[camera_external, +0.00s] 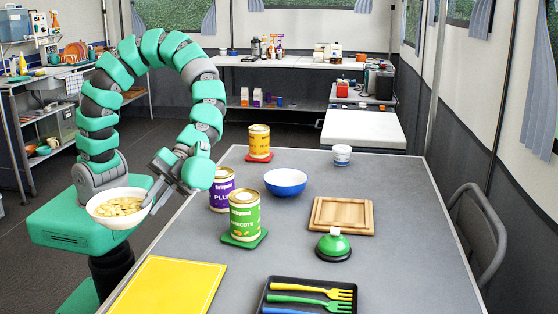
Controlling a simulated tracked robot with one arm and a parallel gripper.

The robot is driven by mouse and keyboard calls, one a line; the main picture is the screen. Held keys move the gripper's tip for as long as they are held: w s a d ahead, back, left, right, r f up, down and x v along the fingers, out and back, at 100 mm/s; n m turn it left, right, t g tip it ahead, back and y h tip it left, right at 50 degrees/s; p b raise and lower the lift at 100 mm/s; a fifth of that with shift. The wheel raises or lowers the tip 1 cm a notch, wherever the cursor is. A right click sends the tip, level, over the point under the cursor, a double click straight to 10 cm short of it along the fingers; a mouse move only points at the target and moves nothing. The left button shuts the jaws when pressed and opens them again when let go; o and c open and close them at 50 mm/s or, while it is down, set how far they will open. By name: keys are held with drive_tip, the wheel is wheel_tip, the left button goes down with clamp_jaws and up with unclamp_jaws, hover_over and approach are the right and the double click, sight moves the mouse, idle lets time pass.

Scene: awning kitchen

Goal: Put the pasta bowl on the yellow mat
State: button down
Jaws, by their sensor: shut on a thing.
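The pasta bowl (119,209) is white and round, filled with pale pasta, at the left of the external view. My gripper (152,199) is shut on its right rim. The bowl looks about level and appears in front of my green base, left of the table's edge. The yellow mat (168,287) is flat and bare on the table's near left corner. It is below and to the right of the bowl in the picture. The gripper's fingertips are partly hidden at the bowl's rim.
On the grey table (300,222) stand a purple can (221,190), a green can (244,216) on a green mat, and an orange can (259,142). A blue bowl (285,182), wooden board (341,216), green bell (333,246) and fork tray (268,284) are farther right.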

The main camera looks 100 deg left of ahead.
wheel_tip(320, 180, down, 5)
drive_tip(key=shift+f, duration=0.1)
drive_tip(key=shift+w+d+f, duration=0.15)
drive_tip(key=shift+w, duration=0.05)
drive_tip(key=b, duration=0.3)
hover_over(201, 295)
drive_tip(key=s+a, duration=0.1)
drive_tip(key=shift+s+f, duration=0.2)
drive_tip(key=shift+f, duration=0.6)
drive_tip(key=shift+w+d+r, duration=0.1)
drive_tip(key=shift+w+d, duration=0.4)
drive_tip(key=shift+w, duration=0.15)
wheel_tip(201, 295, down, 4)
drive_tip(key=shift+r+b, duration=0.15)
drive_tip(key=shift+b, duration=0.6)
drive_tip(key=shift+r, duration=0.1)
